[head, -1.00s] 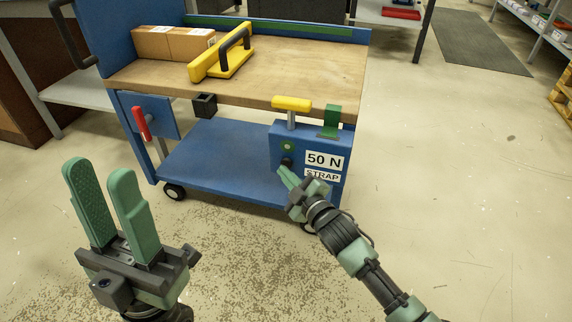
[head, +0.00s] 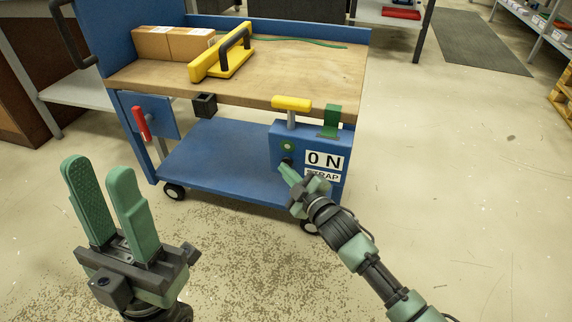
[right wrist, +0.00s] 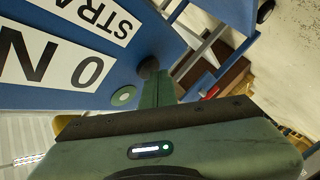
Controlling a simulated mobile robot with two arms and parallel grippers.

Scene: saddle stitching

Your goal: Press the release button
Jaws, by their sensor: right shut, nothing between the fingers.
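The blue box (head: 310,140) at the cart's right end has a dark round button (head: 286,161) below a green round disc (head: 288,146). Its labels read "0 N" (head: 324,160) and "STRAP". My right gripper (head: 284,170) is shut and empty, its tips at the dark button. In the right wrist view the dark button (right wrist: 149,67) is at the fingertips, which seem to touch it. The green disc (right wrist: 123,96) sits beside them. The green strap (head: 300,42) lies slack along the back of the worktop. My left gripper (head: 97,170) is open and empty, away from the cart.
The cart's wooden top (head: 290,72) carries cardboard boxes (head: 172,44) and a yellow tool with a black handle (head: 222,58). A yellow T-handle (head: 291,104) and a green bracket (head: 331,121) rise above the blue box. A red lever (head: 141,122) is at left. The floor at right is clear.

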